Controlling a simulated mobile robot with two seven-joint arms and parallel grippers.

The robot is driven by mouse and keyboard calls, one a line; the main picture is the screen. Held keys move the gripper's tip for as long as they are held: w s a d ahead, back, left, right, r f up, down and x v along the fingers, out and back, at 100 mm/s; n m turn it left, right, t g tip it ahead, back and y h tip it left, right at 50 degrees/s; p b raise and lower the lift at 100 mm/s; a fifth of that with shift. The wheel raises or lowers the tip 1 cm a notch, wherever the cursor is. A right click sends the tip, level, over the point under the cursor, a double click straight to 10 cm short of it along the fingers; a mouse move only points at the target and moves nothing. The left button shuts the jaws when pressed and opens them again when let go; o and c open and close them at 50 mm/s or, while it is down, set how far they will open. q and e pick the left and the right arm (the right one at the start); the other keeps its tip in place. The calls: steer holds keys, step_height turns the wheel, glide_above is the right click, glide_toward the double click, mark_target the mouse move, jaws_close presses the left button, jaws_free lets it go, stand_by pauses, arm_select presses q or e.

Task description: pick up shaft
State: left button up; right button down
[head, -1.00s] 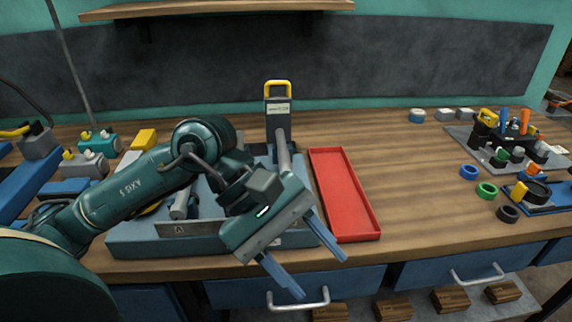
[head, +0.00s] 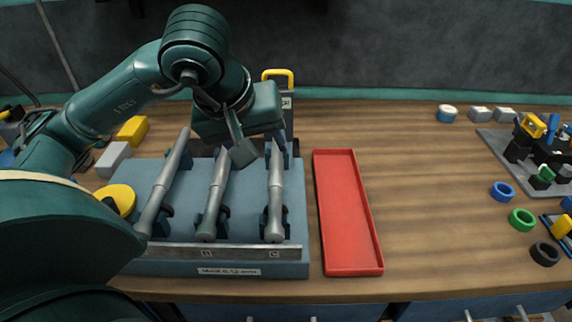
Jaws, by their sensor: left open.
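Three grey metal shafts lie side by side on a blue-grey rack (head: 297,215): a left shaft (head: 164,188), a middle shaft (head: 215,195) and a right shaft (head: 275,195). Each rests in dark supports and slopes away from me. My left gripper (head: 260,152) is open and empty, pointing down above the far ends of the middle and right shafts. Its arm comes in from the left. One finger shows clearly; the other is hard to make out. I cannot tell whether it touches a shaft. My right gripper is not in view.
An empty red tray (head: 347,212) lies right of the rack. A grey post with a yellow handle (head: 278,74) stands behind it. Coloured rings (head: 522,219) and a parts board (head: 510,160) are at the right. The wooden bench between is clear.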

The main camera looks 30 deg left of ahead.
mark_target(275, 172)
arm_select(q)
steer(key=x, duration=0.5)
steer(key=shift+s+f, duration=0.1)
steer(key=shift+f, duration=0.35)
steer(key=shift+a+p+x, duration=0.2)
steer(key=shift+p+x, duration=0.05)
steer(key=shift+x, duration=1.25)
steer(key=shift+a+p+x, duration=0.15)
steer(key=shift+p+x, duration=0.05)
steer(key=shift+x, duration=1.3)
steer(key=shift+r, duration=0.1)
jaws_close()
steer(key=shift+w+r, duration=0.15)
steer(key=shift+w, duration=0.1)
